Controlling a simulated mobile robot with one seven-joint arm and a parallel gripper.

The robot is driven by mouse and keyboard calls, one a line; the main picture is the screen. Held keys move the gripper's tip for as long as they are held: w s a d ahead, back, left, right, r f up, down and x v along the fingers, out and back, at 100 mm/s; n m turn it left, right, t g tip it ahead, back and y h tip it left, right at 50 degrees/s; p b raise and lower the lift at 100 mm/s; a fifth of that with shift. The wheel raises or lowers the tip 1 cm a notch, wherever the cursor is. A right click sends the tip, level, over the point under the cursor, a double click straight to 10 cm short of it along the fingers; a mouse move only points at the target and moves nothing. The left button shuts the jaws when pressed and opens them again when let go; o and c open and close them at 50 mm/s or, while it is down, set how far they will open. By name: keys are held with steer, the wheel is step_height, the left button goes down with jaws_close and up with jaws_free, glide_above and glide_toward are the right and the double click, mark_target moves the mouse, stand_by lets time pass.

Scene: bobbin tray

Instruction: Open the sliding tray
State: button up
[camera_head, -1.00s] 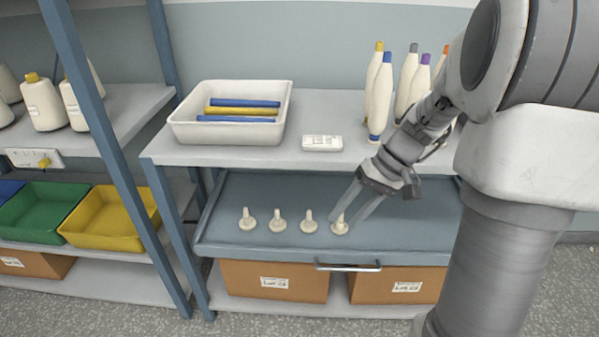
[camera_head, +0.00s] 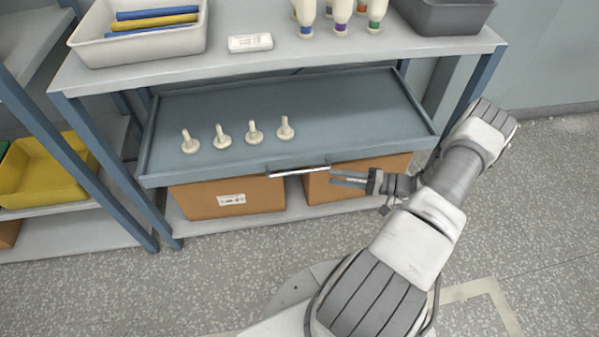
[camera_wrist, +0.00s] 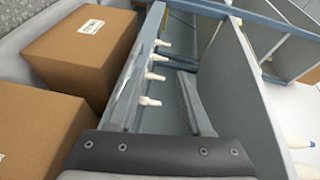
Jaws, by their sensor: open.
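The sliding tray (camera_head: 380,110) is a shallow blue-grey tray under the shelf top; its inside shows, but I cannot tell how far out it is. Its metal bar handle (camera_head: 298,171) is on the front edge. Several cream pegs (camera_head: 253,131) stand in a row on the tray; they also show in the wrist view (camera_wrist: 153,77). My gripper (camera_head: 334,180) is open and empty, just right of the handle's right end and slightly below it. In the wrist view, the fingers of my gripper (camera_wrist: 155,85) are spread wide near the tray front. I cannot tell whether they touch the handle.
Cardboard boxes (camera_head: 228,197) sit on the lower shelf under the tray. The speckled floor in front is clear.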

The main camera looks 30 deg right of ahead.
mark_target(299, 171)
steer(key=s+d+f+m+t+h, duration=0.1)
steer(key=s+f+m+t+h, duration=0.25)
steer(key=f+t, duration=0.45)
steer(key=shift+m+g, duration=0.25)
steer(key=shift+g, duration=0.45)
steer(key=x, duration=0.5)
steer(key=f+b+x, duration=0.1)
steer(key=x, duration=0.5)
steer(key=b+x, duration=0.1)
steer(key=x, duration=0.5)
steer(key=shift+w+d+f, duration=0.1)
steer(key=shift+w+f, duration=0.1)
steer(key=shift+w, duration=0.1)
jaws_close()
